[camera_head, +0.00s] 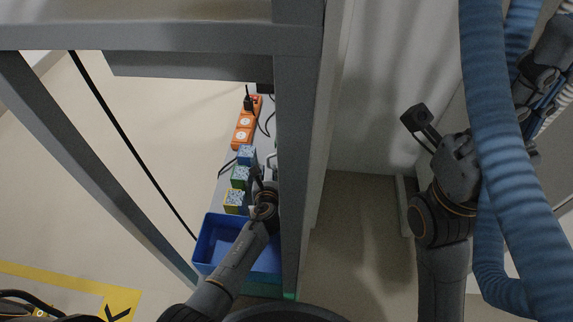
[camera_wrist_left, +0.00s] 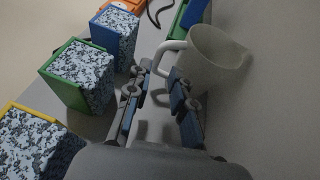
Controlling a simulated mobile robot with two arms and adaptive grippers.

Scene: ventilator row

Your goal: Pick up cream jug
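The cream jug (camera_wrist_left: 218,62) is a pale grey-white cup with a loop handle, just ahead of my left gripper in the left wrist view. Its handle faces the gap between my fingers. In the head view only a sliver of it (camera_head: 271,161) shows beside a grey post. My left gripper (camera_wrist_left: 160,90) is open and empty, its fingers apart just short of the handle; it also shows in the head view (camera_head: 257,178). My right gripper (camera_head: 542,92) is at the upper right, partly hidden behind a blue hose; its opening is unclear.
Blue, green and yellow boxes with speckled tops (camera_head: 240,177) stand left of my left gripper. A blue bin (camera_head: 209,246) and an orange power strip (camera_head: 245,126) are nearby. A grey frame post (camera_head: 299,150) stands close on the right. Blue hoses (camera_head: 497,150) hang by my right arm.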

